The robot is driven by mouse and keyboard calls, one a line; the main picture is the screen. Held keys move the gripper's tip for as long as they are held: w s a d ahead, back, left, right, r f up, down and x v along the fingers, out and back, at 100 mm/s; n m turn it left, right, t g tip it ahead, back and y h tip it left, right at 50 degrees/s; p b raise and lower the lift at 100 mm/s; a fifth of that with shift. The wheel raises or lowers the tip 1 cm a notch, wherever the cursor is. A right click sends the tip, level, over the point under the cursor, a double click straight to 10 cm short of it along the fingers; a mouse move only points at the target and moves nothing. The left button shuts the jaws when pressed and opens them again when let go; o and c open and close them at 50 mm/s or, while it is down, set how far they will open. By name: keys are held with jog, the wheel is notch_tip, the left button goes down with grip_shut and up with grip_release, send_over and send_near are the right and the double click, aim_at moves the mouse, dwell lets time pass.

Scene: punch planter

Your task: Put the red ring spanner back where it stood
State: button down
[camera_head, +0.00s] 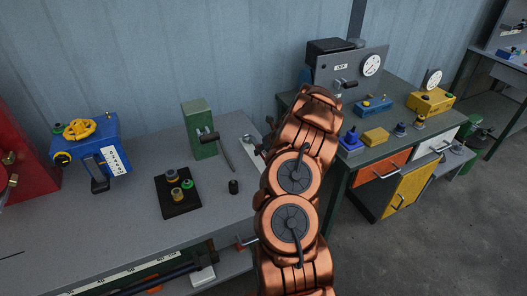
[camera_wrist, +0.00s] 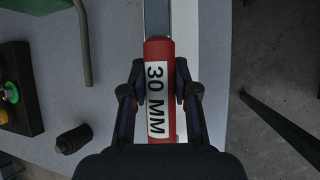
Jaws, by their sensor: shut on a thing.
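The red ring spanner (camera_wrist: 159,52) is in the wrist view, with a red grip, a white "30 MM" label and a bare metal shaft running up out of the picture. My gripper (camera_wrist: 160,78) has one dark finger on each side of the red grip and is shut on it. The ring end is out of the wrist view. In the head view my copper arm covers most of the gripper and spanner. I cannot tell whether the spanner touches the bench, and no place marked for it can be made out.
A pale strip (camera_wrist: 187,18) lies behind the spanner near the bench edge. On the grey bench (camera_head: 120,225) stand a green block with a lever (camera_head: 199,140), a black plate with knobs (camera_head: 178,208) and a small black cylinder (camera_head: 234,187). A second workbench (camera_head: 337,172) stands right of my arm.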

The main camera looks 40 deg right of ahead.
jog(key=shift+f, duration=0.25)
jog(key=c, duration=0.8)
grip_release()
jog(key=shift+s+r, duration=0.35)
jog(key=shift+r, duration=0.2)
jog(key=v, duration=1)
jog(key=shift+s+r, duration=0.25)
